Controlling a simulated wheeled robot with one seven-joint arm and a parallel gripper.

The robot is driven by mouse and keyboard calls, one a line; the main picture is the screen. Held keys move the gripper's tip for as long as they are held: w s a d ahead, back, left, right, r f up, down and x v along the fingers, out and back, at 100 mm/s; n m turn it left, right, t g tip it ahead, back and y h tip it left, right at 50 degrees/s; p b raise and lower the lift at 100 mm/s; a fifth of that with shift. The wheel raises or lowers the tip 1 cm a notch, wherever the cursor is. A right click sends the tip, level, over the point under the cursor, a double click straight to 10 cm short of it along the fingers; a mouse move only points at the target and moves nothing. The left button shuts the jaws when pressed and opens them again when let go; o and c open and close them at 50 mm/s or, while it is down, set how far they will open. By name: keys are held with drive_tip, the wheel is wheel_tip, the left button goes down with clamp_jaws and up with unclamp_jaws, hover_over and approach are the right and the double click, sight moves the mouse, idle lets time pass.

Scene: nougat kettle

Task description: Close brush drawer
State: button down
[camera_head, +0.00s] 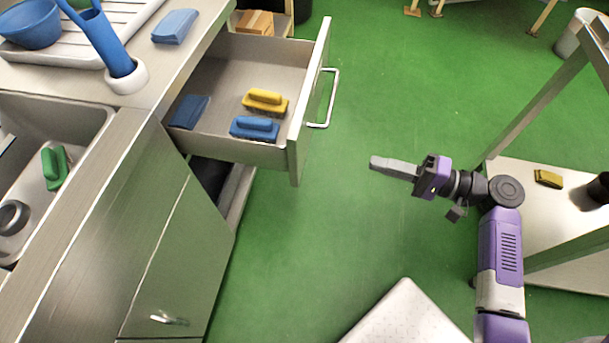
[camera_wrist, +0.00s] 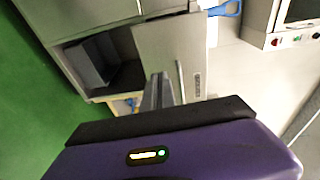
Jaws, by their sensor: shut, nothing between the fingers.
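The brush drawer (camera_head: 230,55) is pulled well out of the steel counter in the head view. It holds a yellow brush (camera_head: 265,101), a blue brush (camera_head: 254,128) and a blue pad-like item (camera_head: 190,111). Its front panel (camera_head: 309,103) carries a bar handle (camera_head: 331,98). My gripper (camera_head: 374,163) is shut and empty, to the right of the drawer front and apart from it, with its fingers pointing left. In the wrist view the shut fingers (camera_wrist: 158,88) point toward a grey panel with a slim vertical bar beside them; I cannot tell which panel it is.
A sink (camera_head: 85,110) with a green brush (camera_head: 54,167) is at the left. A blue sponge (camera_head: 175,26) lies on the counter. A low table (camera_head: 545,220) stands at the right. A white dotted surface (camera_head: 405,318) is at the bottom. Green floor between is clear.

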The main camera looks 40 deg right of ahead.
sight(192, 143)
drive_tip(key=w+a+y, duration=0.1)
drive_tip(key=w+a, duration=0.2)
drive_tip(key=a, duration=0.1)
drive_tip(key=w+a+n, duration=0.1)
drive_tip(key=w+a, duration=0.2)
drive_tip(key=a, duration=0.1)
drive_tip(key=w+a+r+y, duration=0.1)
drive_tip(key=w+a, duration=0.2)
drive_tip(key=a, duration=0.1)
drive_tip(key=shift+r+g+y, duration=0.1)
drive_tip(key=shift+g+y, duration=0.2)
drive_tip(key=shift+g, duration=0.1)
drive_tip(key=shift+w, duration=0.1)
drive_tip(key=shift+w+a, duration=0.2)
drive_tip(key=b+x, duration=0.3)
drive_tip(key=x, duration=2.3)
drive_tip(key=shift+w+a, duration=0.2)
drive_tip(key=shift+a, duration=0.05)
drive_tip(key=shift+w+a+r, duration=0.1)
drive_tip(key=shift+a+r, duration=0.05)
drive_tip(key=shift+a, duration=0.1)
